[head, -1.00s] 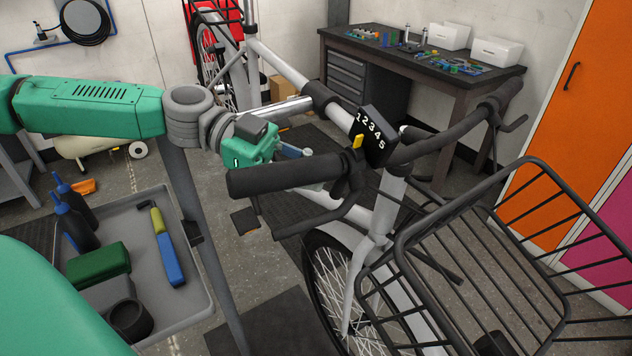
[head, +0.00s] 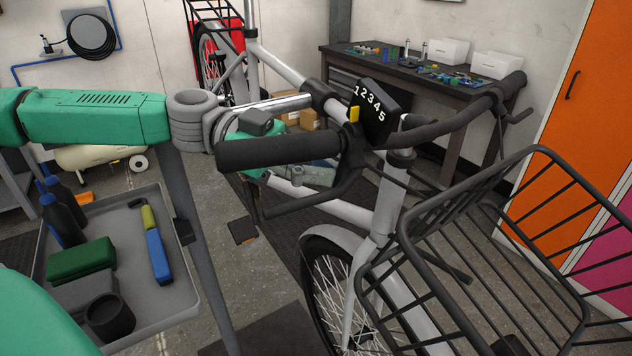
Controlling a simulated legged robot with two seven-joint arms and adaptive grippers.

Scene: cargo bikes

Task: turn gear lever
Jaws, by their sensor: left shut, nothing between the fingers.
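The gear lever (head: 354,115) is a small yellow tab on the handlebar, at the left edge of a black indicator (head: 384,112) marked 1 to 5. It points up, near the low numbers. The black handlebar grip (head: 280,151) runs left from it, with a dark brake lever (head: 315,192) below. My left gripper (head: 300,175) is shut and empty behind and under this grip. The grip hides much of its green body and part of its fingers. The gripper is left of the gear lever and appears apart from it. My right gripper is not in view.
A black wire basket (head: 545,157) fills the right foreground. A grey tray (head: 190,305) with bottles and tools stands at lower left. A workbench (head: 335,53) with white bins is behind. An orange cabinet (head: 560,140) stands at right.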

